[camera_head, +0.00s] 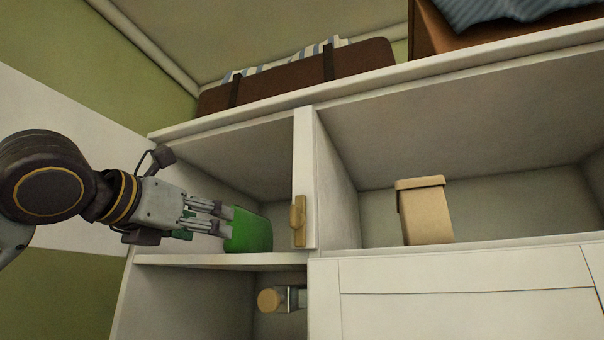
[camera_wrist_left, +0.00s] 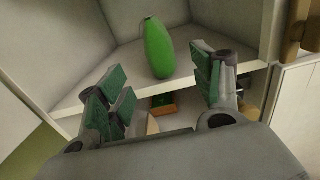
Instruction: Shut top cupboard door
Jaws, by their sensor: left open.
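The top left cupboard compartment (camera_head: 225,165) stands open. A narrow white upright panel (camera_head: 305,150) with a wooden handle (camera_head: 299,220) stands at its right side; I cannot tell whether this is the door seen nearly edge-on. The handle also shows at the right edge of the left wrist view (camera_wrist_left: 299,28). A broad white panel (camera_head: 60,110) lies left of the cupboard; whether it is a door or wall is unclear. My left gripper (camera_head: 224,218) is open and empty at the compartment's front, left of the handle. My right gripper is not in view.
A green rounded object (camera_head: 249,232) stands on the compartment shelf (camera_head: 215,261), just beyond my left fingers. A tan box (camera_head: 425,215) stands in the right compartment. A brown suitcase (camera_head: 300,82) lies on top. Below the shelf is a wooden round-ended item (camera_head: 269,300).

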